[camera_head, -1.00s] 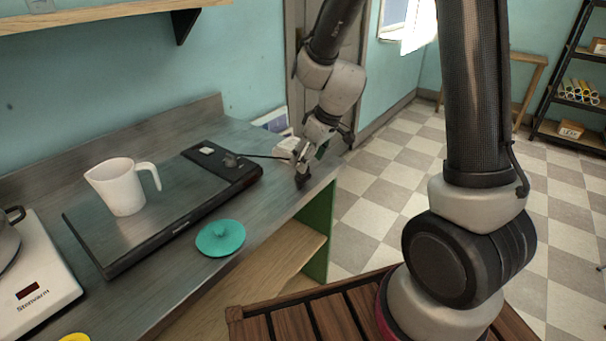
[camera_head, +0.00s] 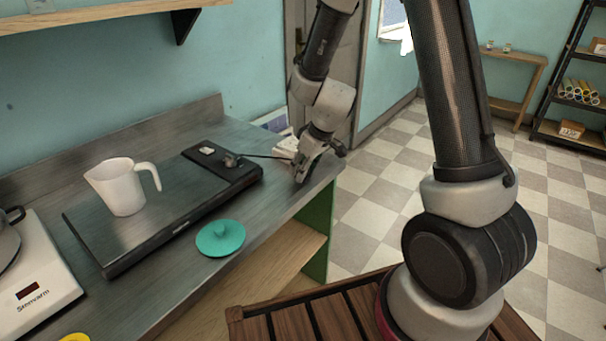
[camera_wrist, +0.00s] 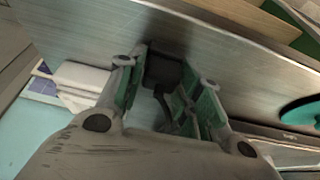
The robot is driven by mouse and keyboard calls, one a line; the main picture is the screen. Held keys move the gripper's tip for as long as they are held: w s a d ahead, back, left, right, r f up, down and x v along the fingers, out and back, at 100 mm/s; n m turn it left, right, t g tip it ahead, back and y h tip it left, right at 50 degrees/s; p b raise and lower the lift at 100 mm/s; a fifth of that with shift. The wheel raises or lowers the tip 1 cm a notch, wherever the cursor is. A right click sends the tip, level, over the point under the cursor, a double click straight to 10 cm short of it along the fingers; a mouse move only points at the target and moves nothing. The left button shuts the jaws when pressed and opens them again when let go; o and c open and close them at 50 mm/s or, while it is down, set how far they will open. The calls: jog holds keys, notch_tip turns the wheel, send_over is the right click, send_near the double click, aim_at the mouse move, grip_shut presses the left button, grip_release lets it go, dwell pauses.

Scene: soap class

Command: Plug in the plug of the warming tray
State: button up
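The warming tray (camera_head: 185,215) is a flat black slab on the metal counter, with a control strip at its right end. A dark cord (camera_head: 265,156) runs from that strip rightward to my gripper (camera_head: 302,172), low over the counter's right end. In the wrist view, my gripper (camera_wrist: 170,80) has its green-padded fingers spread, with a dark block, apparently the plug (camera_wrist: 164,66), between and just beyond the tips. Whether a finger touches it is unclear. A white block (camera_head: 287,147), possibly the socket, lies behind my gripper; it also shows left of the fingers in the wrist view (camera_wrist: 82,80).
A white pitcher (camera_head: 122,187) stands on the tray. A teal lid (camera_head: 220,238) lies in front of it, and a white scale (camera_head: 38,275) is at left. The counter's right edge is close to my gripper. Bare counter lies between lid and gripper.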

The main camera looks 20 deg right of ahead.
notch_tip(320, 180, up, 10)
jog(key=shift+r, duration=0.1)
dwell(0.6)
